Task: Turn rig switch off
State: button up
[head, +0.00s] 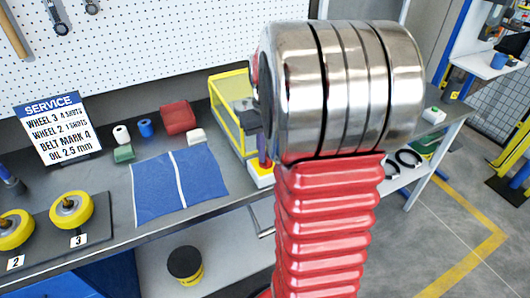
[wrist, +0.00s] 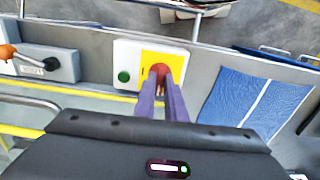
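The rig switch box (wrist: 126,53) is white with a green button (wrist: 124,76) on its left and a yellow plate (wrist: 172,57) on its right. A red button (wrist: 160,70) sits on the yellow plate. My gripper (wrist: 163,77) has two purple fingers whose tips are at the red button, close together. I cannot tell whether they touch it, or whether they are gripping it or just near. In the head view, the box (head: 262,178) shows partly at the bench's front, with the fingers above it and my arm hiding the right side.
A lever unit (wrist: 45,64) with an orange knob stands left of the box in the wrist view, and a blue mat (wrist: 240,100) lies right. In the head view a yellow-framed guard (head: 232,108) stands behind the box. Yellow wheels (head: 71,210), a service sign (head: 58,128) and small blocks occupy the bench.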

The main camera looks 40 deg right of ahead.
jog(key=o, duration=0.4)
jog(key=shift+w, duration=0.1)
jog(key=shift+o, duration=0.2)
jog(key=shift+r, duration=0.15)
notch_tip(320, 180, up, 13)
jog(key=shift+r, duration=0.2)
dwell(0.4)
